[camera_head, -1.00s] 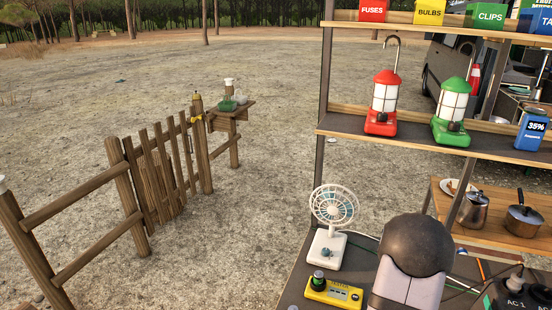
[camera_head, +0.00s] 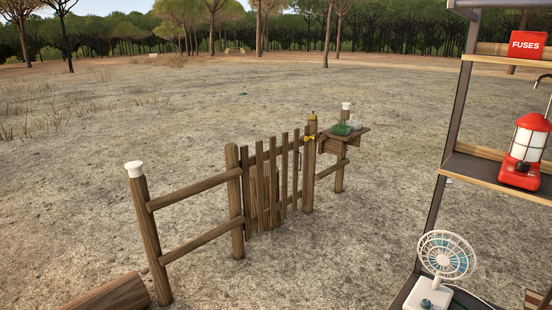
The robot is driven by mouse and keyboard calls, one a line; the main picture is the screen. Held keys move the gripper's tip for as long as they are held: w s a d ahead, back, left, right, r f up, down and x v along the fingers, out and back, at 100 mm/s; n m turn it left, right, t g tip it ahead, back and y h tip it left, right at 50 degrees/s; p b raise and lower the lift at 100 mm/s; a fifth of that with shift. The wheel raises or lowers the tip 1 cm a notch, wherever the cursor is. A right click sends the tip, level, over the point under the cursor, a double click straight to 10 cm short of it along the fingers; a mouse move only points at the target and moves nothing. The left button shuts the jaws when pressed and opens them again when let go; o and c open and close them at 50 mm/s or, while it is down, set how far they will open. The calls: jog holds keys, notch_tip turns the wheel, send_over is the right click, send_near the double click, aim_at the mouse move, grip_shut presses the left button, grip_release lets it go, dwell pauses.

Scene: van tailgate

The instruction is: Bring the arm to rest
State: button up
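My gripper is not in view in the head camera view now, and no part of my arm can be made out with certainty. Whether it is open or shut is hidden from me.
A wooden gate (camera_head: 275,185) and rail fence (camera_head: 192,190) stand on open dirt. A small wooden shelf (camera_head: 350,134) by the gate holds a green item (camera_head: 341,129). At right, a shelf rack (camera_head: 445,140) carries a red lantern (camera_head: 526,150) and a red FUSES box (camera_head: 527,44).

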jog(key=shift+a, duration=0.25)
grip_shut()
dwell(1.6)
